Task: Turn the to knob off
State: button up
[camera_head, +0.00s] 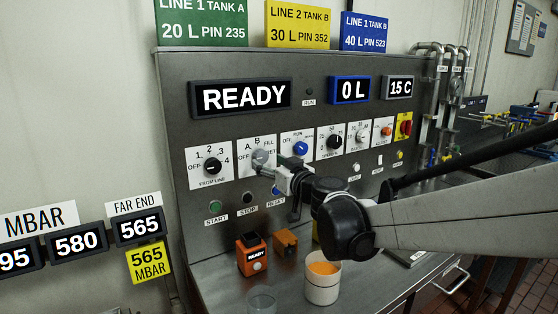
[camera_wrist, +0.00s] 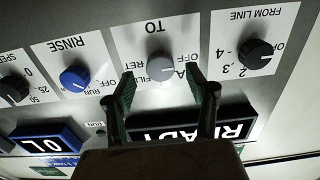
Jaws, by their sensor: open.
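The TO knob is a round grey dial on a white plate, between the FROM LINE and RINSE knobs. In the wrist view, which is upside down, the TO knob (camera_wrist: 161,68) sits between the two spread fingers of my gripper (camera_wrist: 159,76). The fingers stand one on each side with gaps, and I see no contact. OFF, A and RET labels show around it; I cannot tell which mark it points at. In the head view, my gripper (camera_head: 268,168) is in front of the TO plate and partly covers the knob and its labels.
The black FROM LINE knob (camera_head: 212,165) is to the left and the blue RINSE knob (camera_head: 300,148) to the right. Start, stop and reset buttons sit below. The READY display (camera_head: 240,96) is above.

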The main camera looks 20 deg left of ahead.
jog(key=v, duration=0.7)
jog(key=shift+s+d, duration=0.25)
jog(key=s+d+f+m+g+h, duration=0.1)
jog(key=s+d+f+m+h, duration=0.2)
jog(key=s+d, duration=0.6)
jog(key=s+d+f+m+g+h, duration=0.2)
jog(key=s+d+f+h, duration=0.3)
jog(key=d, duration=1)
jog(key=s+d+f+m+g+h, duration=0.2)
jog(key=s+d+f+m+h, duration=0.2)
jog(key=s+d+f, duration=0.3)
jog(key=s+d+h, duration=0.1)
jog(key=s+d, duration=0.4)
jog(key=s, duration=0.2)
jog(key=shift+f+m, duration=0.3)
jog(key=shift+s+d, duration=0.1)
jog(key=shift+d, duration=0.05)
